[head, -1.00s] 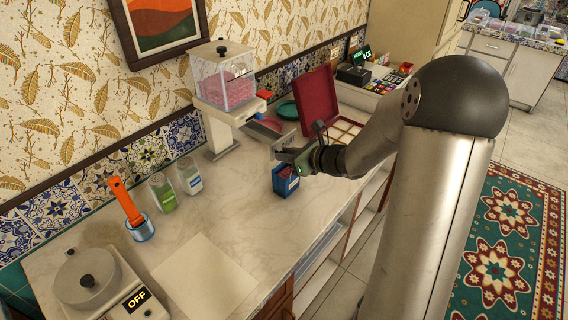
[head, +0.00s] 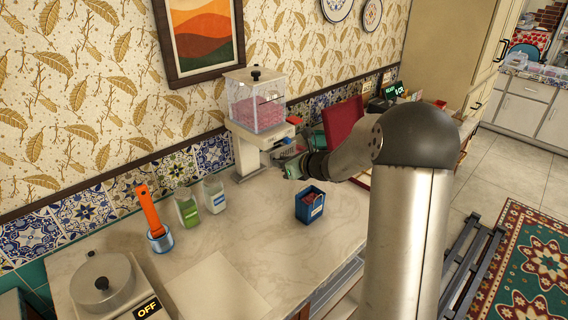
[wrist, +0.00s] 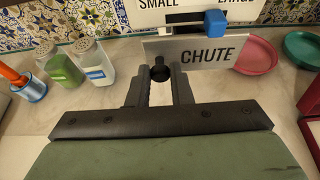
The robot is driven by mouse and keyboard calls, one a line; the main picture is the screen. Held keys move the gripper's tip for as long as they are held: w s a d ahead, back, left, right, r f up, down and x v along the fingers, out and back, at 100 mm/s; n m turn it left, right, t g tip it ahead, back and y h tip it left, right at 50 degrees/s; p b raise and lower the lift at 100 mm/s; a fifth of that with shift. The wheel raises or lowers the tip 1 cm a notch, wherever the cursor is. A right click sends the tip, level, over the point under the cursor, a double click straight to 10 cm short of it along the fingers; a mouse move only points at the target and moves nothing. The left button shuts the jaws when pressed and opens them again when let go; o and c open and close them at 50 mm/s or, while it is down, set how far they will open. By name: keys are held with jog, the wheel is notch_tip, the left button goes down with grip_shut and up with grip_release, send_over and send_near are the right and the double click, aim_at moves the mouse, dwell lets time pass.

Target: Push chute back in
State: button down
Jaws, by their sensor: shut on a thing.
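The chute (wrist: 205,53) is a light panel marked "CHUTE" with a round black knob (wrist: 160,69) on its front, below a blue slider and the words "SMALL" and "LARGE". My gripper (wrist: 160,82) has its two fingers on either side of the knob and is shut on it. In the head view the dispenser (head: 258,105), a clear box of pink pieces on a white stand, is by the wall. My gripper (head: 290,166) is at its front, and my arm partly hides the chute there. How far out the chute is cannot be told.
A blue box (head: 310,205) with red contents stands on the counter (head: 270,240) in front of the dispenser. Two shakers (head: 187,208) and an orange-handled tool (head: 150,212) stand to the left. A red box lid (head: 343,118) and dishes (wrist: 253,56) are to the right.

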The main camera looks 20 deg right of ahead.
jog(key=c, duration=1.3)
grip_release()
jog(key=shift+w+a, duration=0.15)
jog(key=shift+w, duration=0.1)
jog(key=shift+s, duration=0.1)
jog(key=b+v, duration=0.1)
jog(key=v, duration=1.6)
jog(key=shift+s+b, duration=0.2)
jog(key=shift+b, duration=0.2)
